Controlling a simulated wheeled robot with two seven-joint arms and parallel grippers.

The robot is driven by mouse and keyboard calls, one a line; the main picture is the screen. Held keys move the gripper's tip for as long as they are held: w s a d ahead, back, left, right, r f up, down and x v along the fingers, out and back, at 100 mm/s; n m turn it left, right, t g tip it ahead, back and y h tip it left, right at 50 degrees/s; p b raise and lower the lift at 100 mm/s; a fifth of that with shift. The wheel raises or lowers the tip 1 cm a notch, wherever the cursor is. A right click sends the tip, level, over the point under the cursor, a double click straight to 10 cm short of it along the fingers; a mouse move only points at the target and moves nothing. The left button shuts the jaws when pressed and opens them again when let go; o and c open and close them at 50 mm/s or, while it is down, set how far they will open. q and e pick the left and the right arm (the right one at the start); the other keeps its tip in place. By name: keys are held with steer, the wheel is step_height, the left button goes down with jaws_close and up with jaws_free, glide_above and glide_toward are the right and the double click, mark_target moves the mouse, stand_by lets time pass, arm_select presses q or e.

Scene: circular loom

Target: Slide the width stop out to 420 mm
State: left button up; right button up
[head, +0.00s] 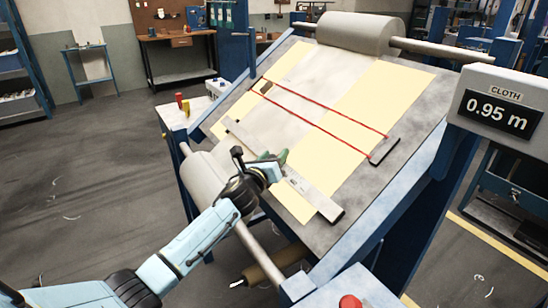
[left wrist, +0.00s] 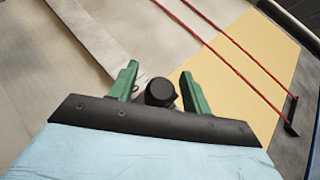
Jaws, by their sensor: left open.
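A pale metal bar (head: 318,198) lies slantwise across the lower part of the sloping cloth table, with a dark cap at its right end. It also shows in the left wrist view (left wrist: 95,38). A round black knob (left wrist: 161,92), which looks like part of the width stop, is at the lower end of the bar in that view. My left gripper (head: 277,158) is over the bar with its green fingers open. In the left wrist view the fingers (left wrist: 159,74) are on either side of the knob, with gaps visible. Any scale marks are too small to read.
Two red lines (head: 320,124) cross the cloth to a dark end piece (head: 384,150). A cloth roll (head: 355,32) is at the top, another roll (head: 203,178) at the lower edge. A display (head: 498,108) reads "CLOTH 0.95 m". A red button (head: 350,301) is at the bottom.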

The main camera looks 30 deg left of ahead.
arm_select(q)
steer(key=shift+w, duration=0.2)
jaws_close()
stand_by(0.3)
stand_by(1.1)
